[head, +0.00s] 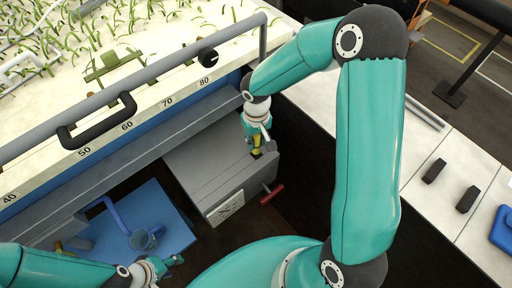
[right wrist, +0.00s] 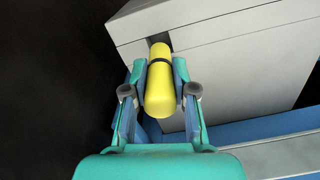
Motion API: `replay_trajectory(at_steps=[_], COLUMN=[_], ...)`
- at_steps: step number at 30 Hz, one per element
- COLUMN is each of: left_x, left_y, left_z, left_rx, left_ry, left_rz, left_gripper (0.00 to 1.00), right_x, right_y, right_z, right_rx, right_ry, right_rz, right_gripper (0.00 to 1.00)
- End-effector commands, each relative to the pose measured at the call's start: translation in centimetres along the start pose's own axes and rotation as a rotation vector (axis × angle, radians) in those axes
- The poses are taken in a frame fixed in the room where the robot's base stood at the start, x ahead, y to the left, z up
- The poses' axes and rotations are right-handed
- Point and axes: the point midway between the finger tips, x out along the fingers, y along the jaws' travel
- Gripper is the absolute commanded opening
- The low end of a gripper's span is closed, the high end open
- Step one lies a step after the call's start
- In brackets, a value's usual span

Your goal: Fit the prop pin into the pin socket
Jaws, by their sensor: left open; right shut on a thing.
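The yellow prop pin (right wrist: 160,85) with a dark band is between the fingers of my right gripper (right wrist: 158,82), which is shut on it. In the head view, the pin (head: 256,142) points down at the top of a grey box (head: 205,165). The pin socket (right wrist: 159,38) shows as a dark opening at the box's edge, just beyond the pin's far end. The pin's tip is hidden, so I cannot tell whether it is inside the opening. My left gripper (head: 168,263) is open and empty at the bottom of the head view.
A red T-handle (head: 272,193) sticks out of the box's side. Black blocks (head: 467,199) lie on the pale right-hand surface.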

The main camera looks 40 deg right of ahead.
Motion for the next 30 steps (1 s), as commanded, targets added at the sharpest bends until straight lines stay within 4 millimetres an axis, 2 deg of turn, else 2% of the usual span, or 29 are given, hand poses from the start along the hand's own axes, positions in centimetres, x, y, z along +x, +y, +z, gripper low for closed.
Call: replay_trajectory(at_steps=[5, 13, 25, 26, 30], left_x=[-0.1, -0.2, 0.2, 0.2, 0.1], left_y=[0.0, 0.1, -0.1, -0.1, 0.0], left_z=[0.0, 0.0, 0.0, 0.0, 0.0], left_rx=[0.0, 0.0, 0.0, 0.0, 0.0], left_ry=[0.0, 0.0, 0.0, 0.0, 0.0], left_rz=[0.0, 0.0, 0.0, 0.0, 0.0], left_gripper=[0.47, 0.47, 0.47, 0.47, 0.47], right_x=[1.2, 4.7, 5.2, 5.2, 5.1], right_y=[0.0, 0.0, -0.1, -0.1, -0.1], right_z=[0.0, 0.0, -0.1, -0.1, -0.1], right_rx=[0.0, -0.001, 0.0, -0.001, -0.001], right_ry=[-0.001, -0.001, 0.002, 0.001, 0.001], right_rz=[0.001, 0.0, -0.001, -0.001, -0.001], right_gripper=[0.0, 0.0, 0.0, 0.28, 0.51])
